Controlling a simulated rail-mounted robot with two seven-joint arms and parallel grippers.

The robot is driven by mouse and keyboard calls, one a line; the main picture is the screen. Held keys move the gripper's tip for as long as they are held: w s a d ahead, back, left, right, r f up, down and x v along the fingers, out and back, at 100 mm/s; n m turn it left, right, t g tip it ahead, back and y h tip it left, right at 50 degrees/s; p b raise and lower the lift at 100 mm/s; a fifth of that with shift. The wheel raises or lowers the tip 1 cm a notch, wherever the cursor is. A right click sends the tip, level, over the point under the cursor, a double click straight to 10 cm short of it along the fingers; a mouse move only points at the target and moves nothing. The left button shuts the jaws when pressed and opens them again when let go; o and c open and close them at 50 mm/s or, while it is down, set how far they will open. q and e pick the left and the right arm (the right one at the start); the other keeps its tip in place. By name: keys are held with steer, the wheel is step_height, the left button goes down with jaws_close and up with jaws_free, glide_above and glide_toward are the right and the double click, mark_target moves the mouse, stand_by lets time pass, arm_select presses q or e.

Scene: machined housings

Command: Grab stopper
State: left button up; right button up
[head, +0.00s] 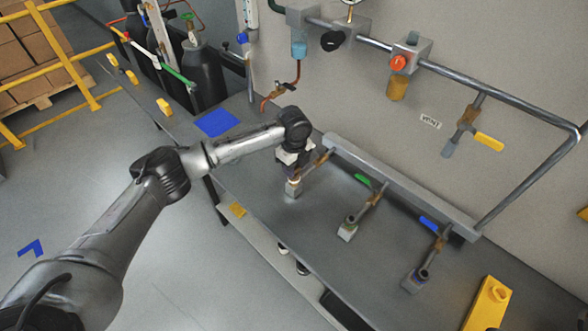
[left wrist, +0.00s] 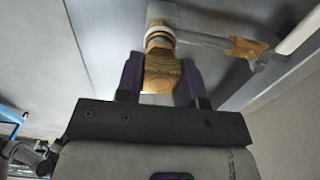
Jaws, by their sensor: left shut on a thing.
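My left gripper (head: 291,172) is over the leftmost branch of the pipe rack on the bench, pointing down. In the left wrist view the gripper (left wrist: 160,82) has its two dark fingers shut on a brass-coloured piece, which I take to be the stopper (left wrist: 162,72). A pale ring sits at the stopper's far end, against a grey block (left wrist: 162,14). I cannot tell whether the stopper is seated there or loose. In the head view the gripper hides the stopper. My right gripper is not in view.
The steel bench (head: 310,235) carries a grey rail (head: 400,186) along the wall. Two other branches end in grey blocks (head: 347,231) and (head: 414,281). A yellow block (head: 487,305) stands at the lower right. A blue patch (head: 216,122) lies at the bench's far left.

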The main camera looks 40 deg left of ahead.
arm_select(q)
steer(key=shift+c, duration=1.2)
steer(key=shift+r, duration=0.15)
